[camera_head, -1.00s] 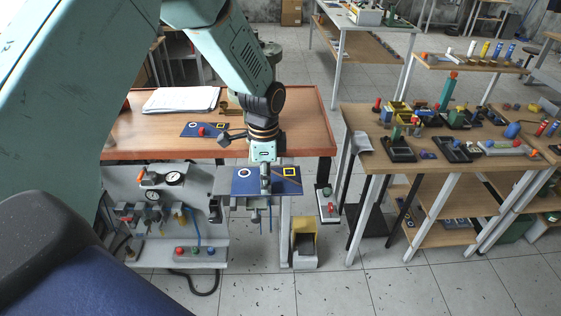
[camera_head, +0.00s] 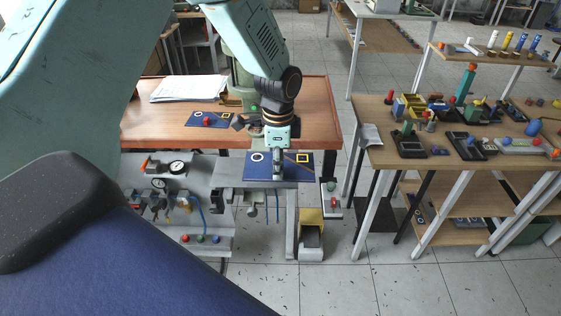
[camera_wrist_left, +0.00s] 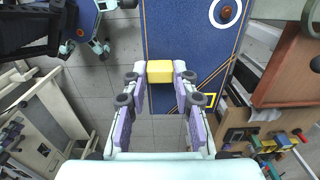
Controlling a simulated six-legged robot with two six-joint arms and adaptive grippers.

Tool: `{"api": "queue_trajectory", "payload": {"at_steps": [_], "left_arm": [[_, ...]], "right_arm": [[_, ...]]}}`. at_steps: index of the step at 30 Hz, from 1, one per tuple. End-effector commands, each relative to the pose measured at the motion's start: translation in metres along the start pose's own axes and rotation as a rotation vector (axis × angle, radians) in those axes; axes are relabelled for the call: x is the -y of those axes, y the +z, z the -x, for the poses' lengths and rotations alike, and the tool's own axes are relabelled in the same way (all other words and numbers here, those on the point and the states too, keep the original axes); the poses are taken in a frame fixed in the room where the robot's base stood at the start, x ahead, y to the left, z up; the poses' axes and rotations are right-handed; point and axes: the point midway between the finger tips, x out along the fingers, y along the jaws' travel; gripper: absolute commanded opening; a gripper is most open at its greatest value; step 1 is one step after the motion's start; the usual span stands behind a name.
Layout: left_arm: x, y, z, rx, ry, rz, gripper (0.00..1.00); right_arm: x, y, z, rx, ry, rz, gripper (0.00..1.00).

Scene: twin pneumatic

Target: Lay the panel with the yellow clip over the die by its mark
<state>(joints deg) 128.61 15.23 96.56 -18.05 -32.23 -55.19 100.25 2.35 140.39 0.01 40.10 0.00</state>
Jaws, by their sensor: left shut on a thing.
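My left gripper (camera_head: 278,170) is shut on the yellow clip (camera_wrist_left: 159,72) of a blue panel. The panel (camera_head: 262,172) is held above the grey pneumatic bench, in front of the orange-brown table. It bears a white ring at its left and a yellow square outline at its right. In the left wrist view the panel (camera_wrist_left: 185,38) fills the upper middle, with the clip between the purple fingers. A smaller blue plate (camera_head: 196,119) with similar marks and a red knob lies on the table. I cannot tell which part is the die. My right gripper is not in view.
The orange-brown table (camera_head: 152,126) holds white papers (camera_head: 188,88) and a green machine, partly hidden by my arm. The grey bench (camera_head: 218,168) with gauges and hoses stands in front. A wooden table (camera_head: 368,158) with many small parts stands at right, across a narrow floor gap.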

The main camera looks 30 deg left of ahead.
Motion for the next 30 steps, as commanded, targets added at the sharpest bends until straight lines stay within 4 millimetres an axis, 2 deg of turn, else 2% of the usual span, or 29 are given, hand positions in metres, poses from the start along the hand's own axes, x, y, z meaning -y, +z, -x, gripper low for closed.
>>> {"api": "queue_trajectory", "payload": {"at_steps": [2,18,30], "left_arm": [[0.0,0.001,0.001,-0.001,0.001,0.002,0.0],[0.001,0.0,-0.042,0.0,0.0,0.001,0.0],[0.002,-0.001,-0.044,-0.001,-0.001,0.002,0.0]], "right_arm": [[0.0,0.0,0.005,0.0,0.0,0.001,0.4],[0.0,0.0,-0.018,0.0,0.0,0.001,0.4],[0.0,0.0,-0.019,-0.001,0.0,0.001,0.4]]}}
